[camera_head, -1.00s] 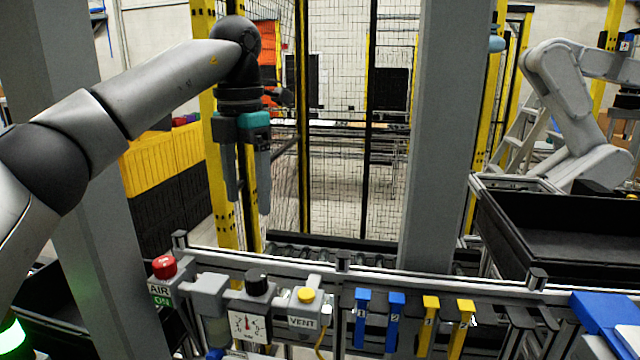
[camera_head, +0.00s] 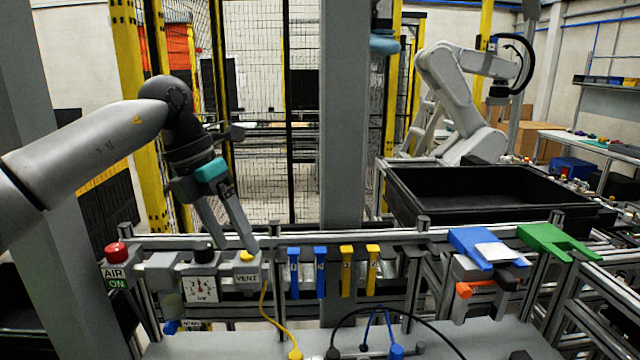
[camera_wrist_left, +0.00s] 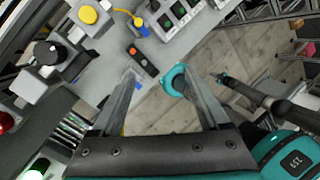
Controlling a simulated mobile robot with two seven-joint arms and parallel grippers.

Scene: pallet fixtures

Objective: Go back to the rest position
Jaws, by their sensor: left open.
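My left gripper (camera_head: 237,247) hangs down at a tilt at the left of the head view, its two fingers apart and empty. Its fingertips appear just above the yellow VENT button (camera_head: 247,256) and beside the black knob (camera_head: 204,251); whether they touch the panel cannot be told. My right gripper is not seen in the head view.
The panel carries a red AIR button (camera_head: 117,252), a pressure gauge (camera_head: 201,288), blue and yellow tabs and cables. A black crate (camera_head: 480,215) and a grey robot arm (camera_head: 455,95) stand right. A teal and black device (camera_wrist_left: 245,90) shows in the wrist view.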

